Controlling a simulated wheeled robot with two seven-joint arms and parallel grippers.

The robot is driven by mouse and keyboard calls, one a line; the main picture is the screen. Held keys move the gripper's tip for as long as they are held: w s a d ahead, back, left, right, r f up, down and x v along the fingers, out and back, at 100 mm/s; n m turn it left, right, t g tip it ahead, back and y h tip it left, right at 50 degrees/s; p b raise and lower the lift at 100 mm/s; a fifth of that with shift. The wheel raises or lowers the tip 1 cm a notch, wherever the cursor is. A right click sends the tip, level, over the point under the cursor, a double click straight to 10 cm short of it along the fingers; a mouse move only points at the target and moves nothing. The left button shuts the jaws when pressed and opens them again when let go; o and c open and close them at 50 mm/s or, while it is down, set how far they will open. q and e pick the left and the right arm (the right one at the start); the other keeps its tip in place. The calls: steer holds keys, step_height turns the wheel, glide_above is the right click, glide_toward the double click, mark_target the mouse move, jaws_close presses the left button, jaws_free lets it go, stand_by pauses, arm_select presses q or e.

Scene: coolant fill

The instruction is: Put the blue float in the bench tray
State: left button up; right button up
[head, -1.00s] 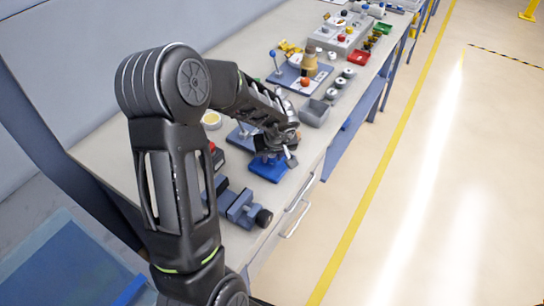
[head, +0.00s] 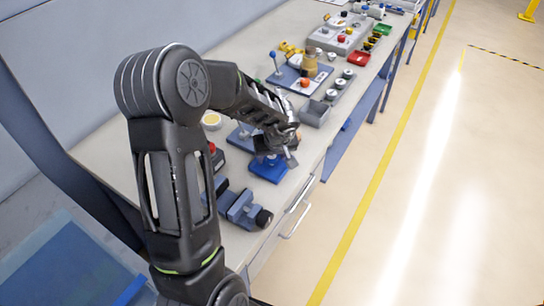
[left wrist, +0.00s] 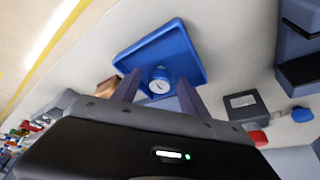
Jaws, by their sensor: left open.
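The blue tray (head: 268,173) lies on the bench near its front edge; it also shows in the left wrist view (left wrist: 187,48). The blue float (left wrist: 159,78), round with a pale dial-like top, shows against the near part of the tray. My left gripper (left wrist: 160,88) is open, with one finger on each side of the float in that view. In the head view my left gripper (head: 281,150) is just above the tray and partly hides it. The float's underside is hidden, so its contact with the tray floor is unclear. My right gripper is not seen.
A blue-grey clamp-like fixture (head: 243,209) stands on the near side of the tray. The bench's front edge and a drawer handle (head: 297,219) are close to the right.

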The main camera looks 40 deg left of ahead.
arm_select(q)
steer(key=p+v, duration=0.1)
steer(key=v, duration=1.1)
steer(key=shift+f, duration=0.1)
stand_by(0.4)
